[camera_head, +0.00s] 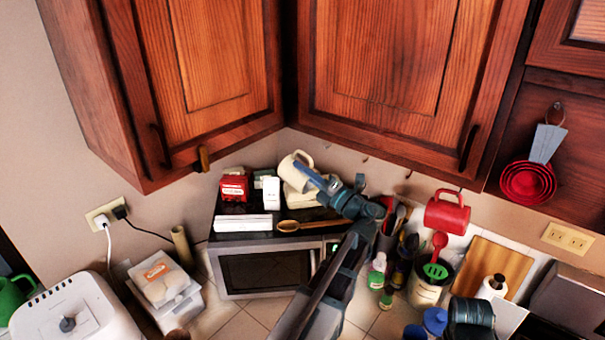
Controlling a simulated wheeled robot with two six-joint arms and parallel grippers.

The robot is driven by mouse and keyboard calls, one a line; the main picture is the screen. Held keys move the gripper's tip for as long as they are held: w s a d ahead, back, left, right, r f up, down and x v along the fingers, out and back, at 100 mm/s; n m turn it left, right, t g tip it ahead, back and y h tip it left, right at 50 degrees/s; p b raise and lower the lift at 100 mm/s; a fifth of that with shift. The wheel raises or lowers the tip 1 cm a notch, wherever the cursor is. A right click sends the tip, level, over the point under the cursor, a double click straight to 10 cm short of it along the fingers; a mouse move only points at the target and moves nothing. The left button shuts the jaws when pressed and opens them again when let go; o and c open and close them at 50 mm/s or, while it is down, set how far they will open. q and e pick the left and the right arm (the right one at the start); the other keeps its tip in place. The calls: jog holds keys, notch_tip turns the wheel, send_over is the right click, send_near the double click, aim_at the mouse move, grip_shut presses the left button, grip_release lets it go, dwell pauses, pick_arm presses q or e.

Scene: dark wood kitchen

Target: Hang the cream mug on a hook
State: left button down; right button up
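The cream mug (293,171) is tilted above the back of the microwave top, its handle pointing up and right. My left gripper (313,179) reaches up from the bottom middle and is shut on the mug's right side. Small hooks (365,158) run along the wall under the right upper cabinet. One empty hook (408,174) is left of a red mug (447,213), which hangs under the cabinet. My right arm shows only as a dark link at the bottom right; its fingers are not seen.
The microwave (265,272) carries a red box (234,187), white boxes (243,223) and a wooden spoon (289,226). Utensil holders (424,292) and bottles (377,272) crowd the counter to the right. The cabinet's lower edge overhangs the hooks.

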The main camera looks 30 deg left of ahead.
pick_arm(q)
jog(key=shift+w, duration=0.15)
jog(key=w+f+b, duration=0.1)
jog(key=w, duration=0.9)
jog(key=shift+w+d, duration=0.3)
jog(key=shift+d, duration=0.15)
dwell(0.8)
jog(key=shift+f, duration=0.1)
jog(key=c, duration=1)
grip_release()
jog(key=shift+b+v, duration=1.1)
jog(key=shift+v, duration=2.7)
